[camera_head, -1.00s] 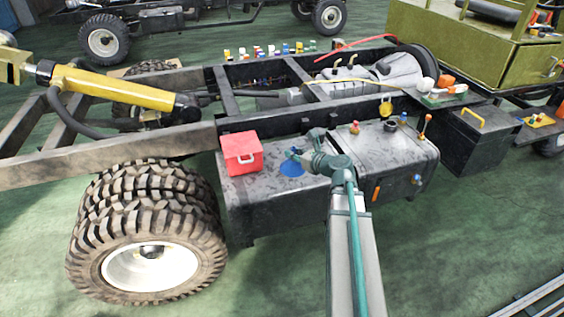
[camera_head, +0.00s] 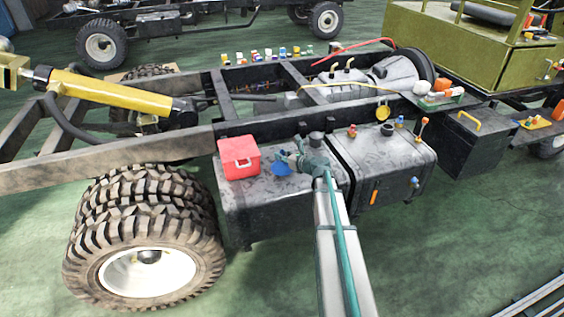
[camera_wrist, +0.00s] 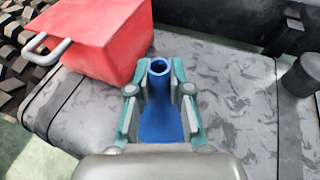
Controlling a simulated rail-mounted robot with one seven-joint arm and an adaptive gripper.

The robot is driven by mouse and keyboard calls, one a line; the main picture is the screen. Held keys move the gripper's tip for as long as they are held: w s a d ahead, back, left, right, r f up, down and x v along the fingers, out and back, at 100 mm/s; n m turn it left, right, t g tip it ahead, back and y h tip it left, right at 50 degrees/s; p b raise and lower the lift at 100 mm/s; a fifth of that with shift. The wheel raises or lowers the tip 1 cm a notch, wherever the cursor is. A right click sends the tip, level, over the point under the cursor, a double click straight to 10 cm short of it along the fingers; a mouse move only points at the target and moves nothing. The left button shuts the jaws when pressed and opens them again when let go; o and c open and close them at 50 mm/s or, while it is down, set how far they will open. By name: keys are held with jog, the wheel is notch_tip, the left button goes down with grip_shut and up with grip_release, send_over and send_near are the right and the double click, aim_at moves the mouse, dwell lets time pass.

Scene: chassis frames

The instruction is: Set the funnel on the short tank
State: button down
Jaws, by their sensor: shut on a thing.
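My gripper (camera_head: 287,159) is shut on the blue funnel (camera_head: 281,170), above the top of the long left tank. In the wrist view the funnel (camera_wrist: 160,118) sits between the two teal fingers (camera_wrist: 160,92), its narrow spout end uppermost in the picture. I cannot tell whether its wide end touches the tank top. The short tank (camera_head: 398,178) stands to the right of the long tank (camera_head: 255,208). A dark filler neck (camera_head: 387,130) rises from the short tank's top. My arm covers part of the long tank's front.
A red box (camera_head: 239,158) with a pale handle sits on the long tank, left of my gripper. A dark neck (camera_head: 316,139) stands on that tank to the right. A red-topped fitting (camera_head: 351,131) and a yellow item (camera_head: 383,112) are near the short tank's back. The chassis rail runs behind.

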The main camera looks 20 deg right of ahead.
aim_at(282, 162)
jog(key=shift+w+f, duration=0.2)
jog(key=shift+f, duration=1.55)
jog(key=shift+f, duration=0.1)
jog(key=shift+f, duration=0.1)
jog(key=c, duration=1.1)
grip_release()
